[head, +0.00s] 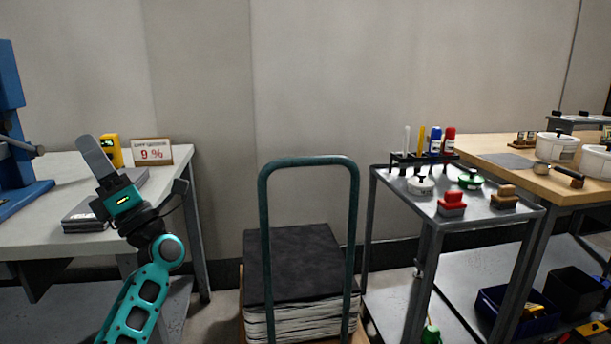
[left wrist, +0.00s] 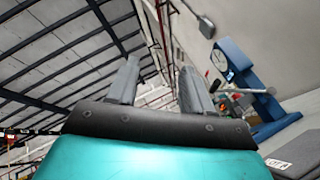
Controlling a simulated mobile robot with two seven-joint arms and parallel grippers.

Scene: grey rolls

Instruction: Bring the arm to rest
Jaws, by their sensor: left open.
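My left arm (head: 140,290) is teal and comes up from the bottom left in the head view. Its gripper (head: 93,155) points up and a little left, in front of the white table. In the left wrist view the two grey fingers (left wrist: 158,85) stand apart with nothing between them. Beyond them are the ceiling, the wall and a blue press (left wrist: 237,70). My right gripper is in neither view.
The white table (head: 25,235) holds a dark flat stack (head: 85,217), a yellow device (head: 112,150) and a "9 %" sign (head: 152,151). A green-handled cart (head: 262,240) stands mid-view with stacked sheets (head: 295,260). A grey trolley (head: 390,180) and wooden table (head: 560,187) stand right.

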